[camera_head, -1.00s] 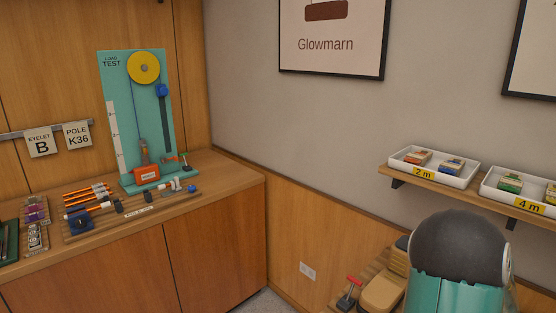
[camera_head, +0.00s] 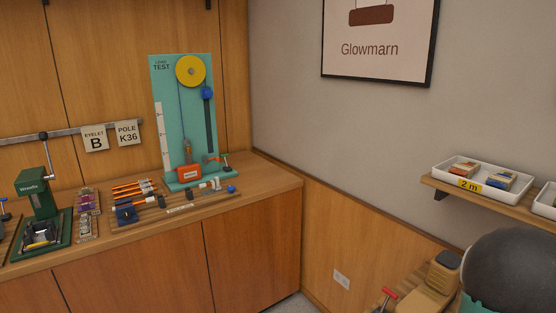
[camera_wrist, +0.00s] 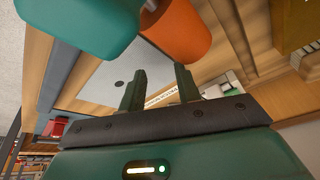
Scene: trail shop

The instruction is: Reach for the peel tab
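I cannot pick out a peel tab in either view. My gripper (camera_wrist: 160,88) shows in the wrist view as two dark green fingers standing apart, with nothing seen between them. Beyond the fingers is a pale grey surface with dark round spots and a strip with blurred lettering (camera_wrist: 162,98). The head view does not show my fingers. On the wooden counter (camera_head: 250,205) in the head view stands a teal load test board (camera_head: 163,105) with a yellow wheel (camera_head: 190,71) and an orange block (camera_head: 190,173).
Left of the board are orange-tipped rods (camera_head: 133,188), small purple packets (camera_head: 88,201) and a green press (camera_head: 38,195).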

